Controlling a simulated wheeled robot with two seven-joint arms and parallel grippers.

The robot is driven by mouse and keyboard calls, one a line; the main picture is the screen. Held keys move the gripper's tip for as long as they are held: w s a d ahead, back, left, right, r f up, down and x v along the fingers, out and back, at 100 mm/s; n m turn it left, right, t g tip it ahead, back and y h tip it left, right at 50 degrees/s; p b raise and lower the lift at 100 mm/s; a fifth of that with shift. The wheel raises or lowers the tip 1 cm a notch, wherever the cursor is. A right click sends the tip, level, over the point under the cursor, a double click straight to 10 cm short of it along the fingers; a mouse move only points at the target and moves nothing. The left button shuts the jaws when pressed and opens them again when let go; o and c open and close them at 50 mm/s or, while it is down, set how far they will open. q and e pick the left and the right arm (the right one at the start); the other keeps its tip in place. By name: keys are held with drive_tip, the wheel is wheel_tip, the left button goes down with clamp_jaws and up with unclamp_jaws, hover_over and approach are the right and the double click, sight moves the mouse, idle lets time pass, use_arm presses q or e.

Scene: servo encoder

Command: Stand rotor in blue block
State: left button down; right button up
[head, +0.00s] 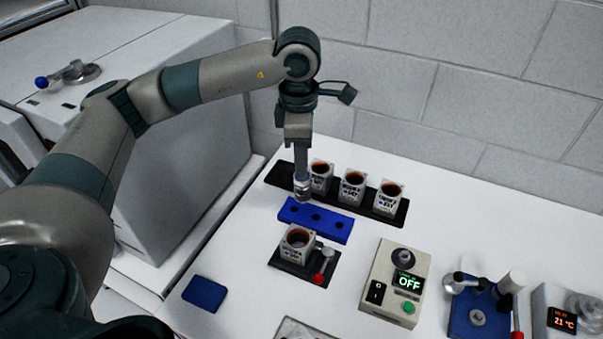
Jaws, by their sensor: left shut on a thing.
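The blue block (327,222) lies on the white table, a long low bar with dark round holes in its top. My left gripper (302,178) points straight down over the left end of the block. It is shut on the rotor (302,190), a small silvery cylinder held upright. The rotor's lower end is at or just above the block's left end; I cannot tell whether it is in a hole. My right gripper is not in view.
Several labelled cups stand in a black rack (279,176) just behind the block. Another cup (297,243) sits in a black holder with a red-knobbed lever in front. A control box (394,284) reading OFF stands to the right. A blue pad (205,293) lies front left.

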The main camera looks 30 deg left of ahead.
use_arm(q)
drive_tip(key=w+a+n, duration=0.1)
drive_tip(key=a+n, duration=0.1)
drive_tip(key=w+a+f+n, duration=0.1)
drive_tip(key=w+n, duration=0.1)
drive_tip(key=shift+a+f+p, duration=0.2)
drive_tip(key=shift+a+p, duration=0.1)
drive_tip(key=shift+a, duration=0.1)
drive_tip(key=shift+f, duration=0.2)
drive_tip(key=shift+f+b, duration=0.9)
drive_tip(key=shift+f, duration=1.2)
drive_tip(key=shift+s+f+b, duration=0.1)
drive_tip(key=shift+f+b, duration=0.05)
drive_tip(key=shift+b, duration=0.3)
drive_tip(key=shift+f+b, duration=1.65)
drive_tip(key=shift+b, duration=0.05)
drive_tip(key=c, duration=1.4)
unclamp_jaws()
